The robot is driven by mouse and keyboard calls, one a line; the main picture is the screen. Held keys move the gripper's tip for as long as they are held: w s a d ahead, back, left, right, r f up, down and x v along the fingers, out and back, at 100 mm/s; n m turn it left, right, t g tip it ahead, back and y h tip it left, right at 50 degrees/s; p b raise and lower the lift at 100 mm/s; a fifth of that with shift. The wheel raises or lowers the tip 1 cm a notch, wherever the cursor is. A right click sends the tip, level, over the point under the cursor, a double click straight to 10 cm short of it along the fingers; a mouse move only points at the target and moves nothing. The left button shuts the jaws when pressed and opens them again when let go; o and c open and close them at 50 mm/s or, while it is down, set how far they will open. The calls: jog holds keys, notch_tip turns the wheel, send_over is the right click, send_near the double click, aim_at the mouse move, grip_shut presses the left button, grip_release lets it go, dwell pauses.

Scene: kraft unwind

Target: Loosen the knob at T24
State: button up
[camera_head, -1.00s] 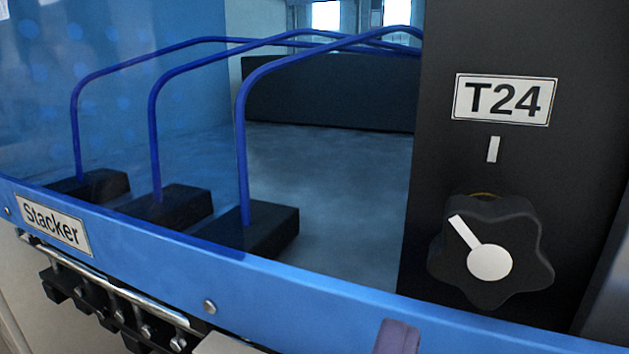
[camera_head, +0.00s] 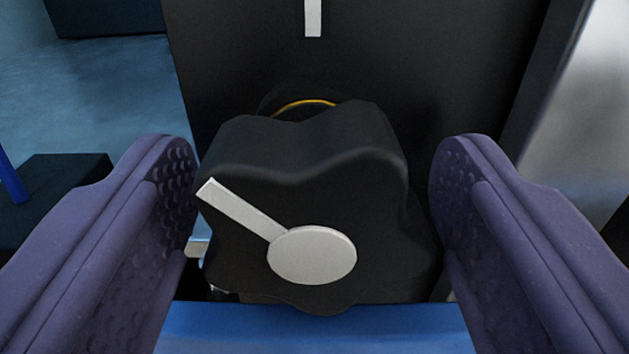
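The black lobed knob (camera_head: 370,215) fills the middle of the view, on a dark panel (camera_head: 430,60). Its white cap and pointer line (camera_head: 312,256) show on its face, the pointer aimed to the upper left. A white index mark (camera_head: 313,17) is on the panel above the knob, and a yellow arc (camera_head: 304,104) shows behind the knob's top edge. My gripper (camera_head: 315,195) is open, with one purple finger on each side of the knob. I see no clear contact; the left finger is very close to it. The T24 label is out of view.
A blue rail (camera_head: 315,328) runs just below the knob. A grey metallic surface (camera_head: 580,110) stands at the right. At the left are a black block (camera_head: 65,190) with a blue rod (camera_head: 12,180) and open floor behind.

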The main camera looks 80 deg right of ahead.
jog(key=c, duration=0.9)
jog(key=shift+o, duration=0.2)
jog(key=shift+r+n+b, duration=0.1)
jog(key=shift+n+b, duration=0.45)
jog(key=shift+n, duration=1.05)
jog(key=o, duration=1)
jog(key=a+b, duration=0.1)
jog(key=a, duration=0.1)
jog(key=a+b, duration=0.1)
jog(key=a, duration=0.2)
jog(key=s+a+b, duration=0.1)
jog(key=a, duration=0.1)
jog(key=shift+a, duration=0.3)
jog(key=shift+o, duration=0.2)
